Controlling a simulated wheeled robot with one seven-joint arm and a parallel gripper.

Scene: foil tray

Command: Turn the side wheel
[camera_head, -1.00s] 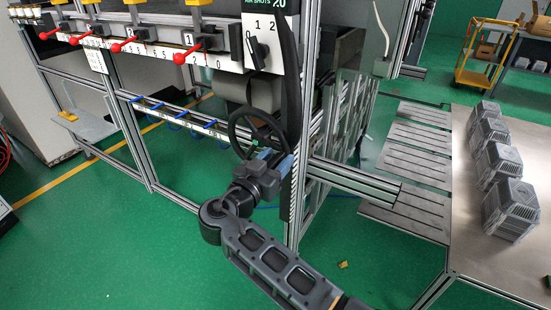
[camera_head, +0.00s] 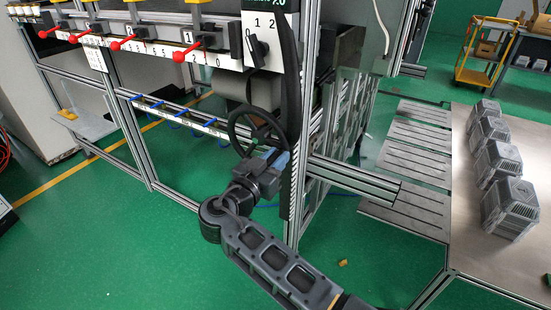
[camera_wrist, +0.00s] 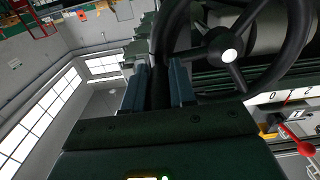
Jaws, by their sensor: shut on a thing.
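The side wheel, a black spoked handwheel (camera_head: 231,129), is mounted low on the machine's frame below the numbered panel. In the wrist view its rim and spokes (camera_wrist: 229,55) fill the upper right, with a pale hub cap. My gripper (camera_head: 268,153) is at the wheel's lower rim. In the wrist view my gripper (camera_wrist: 160,88) has its two blue-grey fingers shut on either side of a dark section of rim. The exact contact is dark and partly hidden in the head view.
A metal frame rail (camera_head: 350,178) runs to the right of my gripper. Grey foil-tray stacks (camera_head: 510,207) stand on the right table. Green floor is open below.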

